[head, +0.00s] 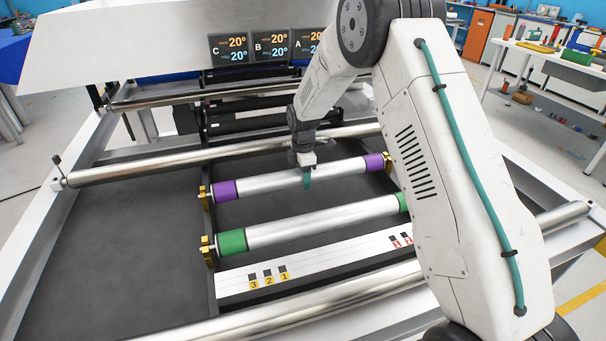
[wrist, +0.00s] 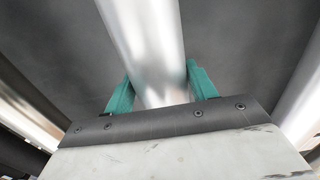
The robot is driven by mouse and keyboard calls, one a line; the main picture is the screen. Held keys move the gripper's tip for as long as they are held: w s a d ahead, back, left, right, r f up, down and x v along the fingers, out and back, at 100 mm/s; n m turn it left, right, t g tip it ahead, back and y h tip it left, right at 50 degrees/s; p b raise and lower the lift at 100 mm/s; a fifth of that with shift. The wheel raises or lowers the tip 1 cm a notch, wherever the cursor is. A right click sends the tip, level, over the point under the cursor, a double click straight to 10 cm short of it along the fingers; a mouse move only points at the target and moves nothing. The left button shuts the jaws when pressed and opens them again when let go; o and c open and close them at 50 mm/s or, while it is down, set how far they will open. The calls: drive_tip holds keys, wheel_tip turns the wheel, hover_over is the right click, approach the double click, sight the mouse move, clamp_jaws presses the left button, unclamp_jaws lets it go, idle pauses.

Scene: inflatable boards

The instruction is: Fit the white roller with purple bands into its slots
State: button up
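The white roller with purple bands (head: 265,185) lies across the frame with a purple band near each end. Its left end is at a gold bracket (head: 206,196) and its right end is near another gold bracket (head: 388,162). I cannot tell whether the ends are fully seated. My gripper (head: 307,178) points down over the middle of this roller, with one teal finger in front of it. In the wrist view the roller (wrist: 148,40) runs between the two teal fingers of my gripper (wrist: 162,85), which press close on both sides; it looks shut on the roller.
A roller with green bands (head: 320,223) lies parallel, nearer the camera, its right end partly behind my arm. Bare metal bars (head: 200,165) cross the frame behind and in front. A white strip with numbered labels (head: 330,262) lies in front. Dark bed (head: 120,250) fills the left.

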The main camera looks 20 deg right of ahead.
drive_tip(key=o, duration=0.4)
wheel_tip(320, 180, up, 8)
drive_tip(key=shift+f, duration=0.1)
idle(0.6)
